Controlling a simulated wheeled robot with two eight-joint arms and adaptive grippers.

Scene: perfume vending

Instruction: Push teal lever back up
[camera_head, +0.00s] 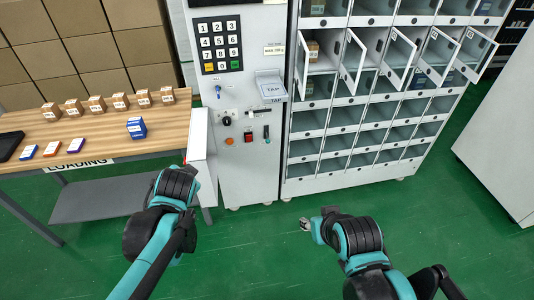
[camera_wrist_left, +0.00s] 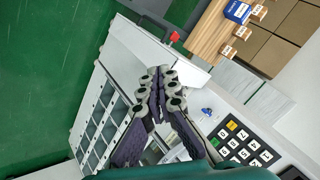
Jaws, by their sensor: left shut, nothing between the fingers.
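The teal lever (camera_head: 266,132) is a small handle low on the white control panel (camera_head: 243,170), right of a red square button (camera_head: 248,137). It looks roughly upright, though it is too small to be sure. I cannot make it out in the left wrist view, where my fingers cover part of the panel. My left gripper (camera_wrist_left: 157,80) is shut and empty in front of the machine. In the head view its fingers are hidden behind my left arm, below and left of the lever. My right gripper (camera_head: 305,224) shows only a small tip, low over the green floor, apart from the machine.
A white panel (camera_head: 201,157) juts out left of the controls. A wooden table (camera_head: 85,136) with small boxes stands left. Several locker doors (camera_head: 398,54) hang open at upper right. A black knob (camera_head: 227,121) and keypad (camera_head: 218,46) share the panel.

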